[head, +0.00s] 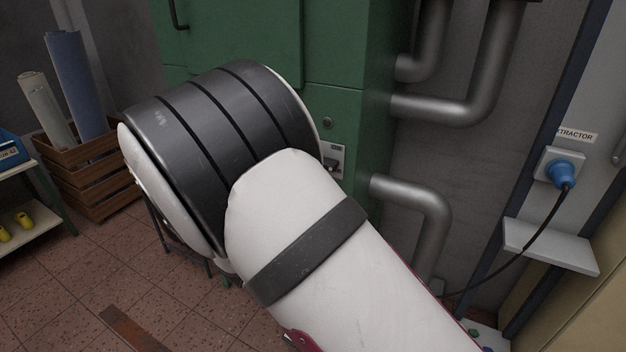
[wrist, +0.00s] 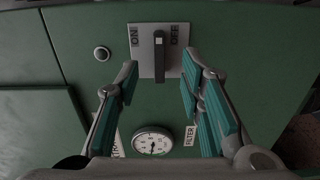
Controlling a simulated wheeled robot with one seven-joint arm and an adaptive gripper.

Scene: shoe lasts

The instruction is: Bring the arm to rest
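My gripper (wrist: 158,68) shows in the wrist view with its teal-padded fingers spread apart and nothing between the pads. The handle stands upright in the wrist view. Whether a fingertip touches the plate cannot be told. In the head view my white arm, with dark bands, fills the middle and hides my gripper. A switch plate (head: 334,160) shows partly beside the arm.
The green cabinet (head: 345,60) stands close before my arm, with a round gauge (wrist: 152,141) on it. Metal pipes (head: 440,105) and a blue plug (head: 562,173) with a cable are at right. A wooden crate (head: 90,170) with rolls and a shelf (head: 30,225) stand at left.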

